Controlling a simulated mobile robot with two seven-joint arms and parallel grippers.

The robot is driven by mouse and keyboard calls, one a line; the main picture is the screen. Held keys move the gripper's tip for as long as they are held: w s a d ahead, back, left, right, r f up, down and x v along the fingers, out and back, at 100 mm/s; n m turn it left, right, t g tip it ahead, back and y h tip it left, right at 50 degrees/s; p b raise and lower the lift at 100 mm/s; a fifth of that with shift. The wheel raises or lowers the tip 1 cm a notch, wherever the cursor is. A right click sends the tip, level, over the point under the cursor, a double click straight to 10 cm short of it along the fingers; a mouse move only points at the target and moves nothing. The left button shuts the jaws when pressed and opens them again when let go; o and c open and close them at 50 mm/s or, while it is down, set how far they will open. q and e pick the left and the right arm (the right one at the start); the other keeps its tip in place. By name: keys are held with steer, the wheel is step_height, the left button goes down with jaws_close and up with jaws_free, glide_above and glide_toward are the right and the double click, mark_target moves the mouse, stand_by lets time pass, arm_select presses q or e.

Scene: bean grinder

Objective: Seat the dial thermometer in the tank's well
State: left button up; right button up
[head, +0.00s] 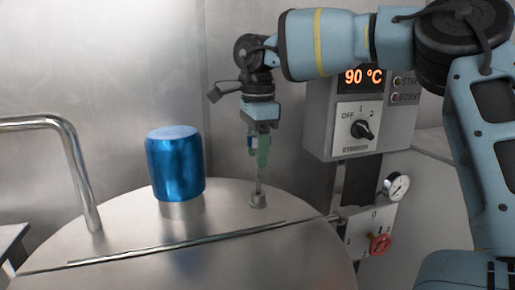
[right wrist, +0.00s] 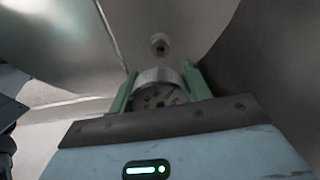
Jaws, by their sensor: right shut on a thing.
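My right gripper (head: 258,150) points down over the tank lid (head: 225,225), its green fingers shut on the dial thermometer. The thermometer's thin stem (head: 259,180) hangs close to upright and reaches down to the well (head: 258,200), a small metal collar on the lid. I cannot tell whether the tip is inside the collar or just above it. In the right wrist view the thermometer's round head (right wrist: 158,92) sits between the fingertips (right wrist: 158,85), and the well (right wrist: 159,44) shows beyond it; the head hides most of the stem. My left gripper is not in view.
A blue cylinder (head: 175,163) stands on the lid left of the well. A bent metal pipe (head: 70,150) is at the far left. A control box (head: 358,120) reading 90 °C, a gauge (head: 397,187) and a red knob (head: 380,244) are at the right.

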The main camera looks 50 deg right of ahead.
mark_target(258, 173)
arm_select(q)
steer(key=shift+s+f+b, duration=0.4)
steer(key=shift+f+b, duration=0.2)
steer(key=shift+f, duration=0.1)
arm_select(e)
steer(key=shift+f, duration=1.1)
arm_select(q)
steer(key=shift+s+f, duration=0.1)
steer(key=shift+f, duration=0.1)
arm_select(e)
steer(key=shift+f, duration=0.35)
arm_select(q)
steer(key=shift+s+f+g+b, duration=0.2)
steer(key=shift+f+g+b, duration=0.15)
steer(key=shift+b, duration=0.2)
arm_select(e)
steer(key=shift+f, duration=0.7)
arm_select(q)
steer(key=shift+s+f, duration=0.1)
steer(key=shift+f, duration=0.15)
arm_select(e)
steer(key=shift+f, duration=0.35)
arm_select(q)
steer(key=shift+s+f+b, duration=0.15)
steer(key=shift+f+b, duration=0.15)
steer(key=shift+b, duration=0.15)
arm_select(e)
steer(key=shift+f, duration=0.45)
steer(key=o, duration=1.1)
